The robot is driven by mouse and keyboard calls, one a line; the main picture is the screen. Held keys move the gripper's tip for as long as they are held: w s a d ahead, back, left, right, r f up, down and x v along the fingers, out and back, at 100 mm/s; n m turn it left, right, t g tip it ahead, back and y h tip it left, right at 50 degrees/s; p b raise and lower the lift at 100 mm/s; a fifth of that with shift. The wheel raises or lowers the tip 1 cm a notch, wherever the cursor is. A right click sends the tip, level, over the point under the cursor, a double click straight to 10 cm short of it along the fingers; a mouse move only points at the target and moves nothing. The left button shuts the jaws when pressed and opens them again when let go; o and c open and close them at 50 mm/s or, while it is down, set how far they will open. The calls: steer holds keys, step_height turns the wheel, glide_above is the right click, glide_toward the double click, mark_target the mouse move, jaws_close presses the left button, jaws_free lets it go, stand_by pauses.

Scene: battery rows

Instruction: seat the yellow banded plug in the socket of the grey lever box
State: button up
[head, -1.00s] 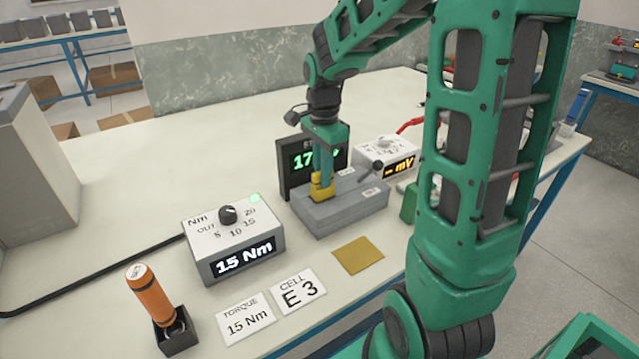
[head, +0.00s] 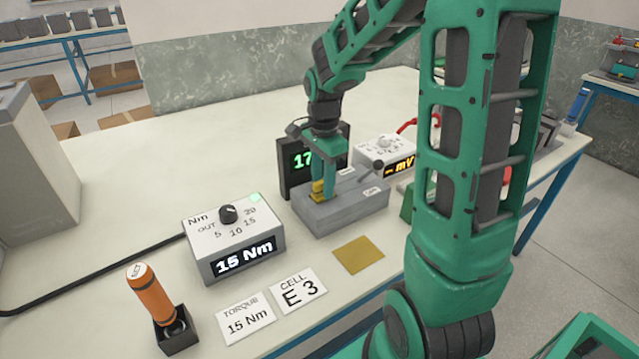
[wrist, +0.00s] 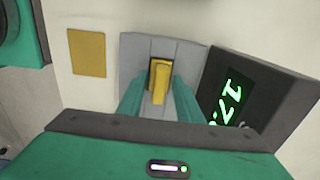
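The yellow plug (head: 317,192) stands at the left end of the grey lever box (head: 345,212). In the wrist view the plug (wrist: 160,82) lies over the middle of the grey box (wrist: 133,55). Its band is not clear, and how deep it sits in the socket is hidden. My gripper (head: 323,192) points down at the plug, one green finger on each side. In the wrist view my gripper (wrist: 159,88) looks open, with narrow gaps beside the plug. The box's dark lever knob (head: 378,165) is to the right of my gripper.
A dark display (head: 297,160) stands close behind the box. A torque dial box (head: 233,238) is to the left, a meter box (head: 385,150) behind right. A brass-coloured plate (head: 358,255) lies in front. An orange tool (head: 150,295) stands front left. The back-left bench is clear.

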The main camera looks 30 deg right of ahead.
step_height(320, 180, up, 12)
stand_by(0.5)
steer(key=s+d+f+n, duration=0.1)
steer(key=s+f+n, duration=0.2)
steer(key=s, duration=0.9)
steer(key=s+d+f+n, duration=0.2)
steer(key=s+n, duration=0.6)
steer(key=s, duration=0.5)
steer(key=shift+d+f+n, duration=0.3)
steer(key=shift+f, duration=0.15)
steer(key=shift+w+f, duration=0.25)
steer(key=shift+w, duration=0.35)
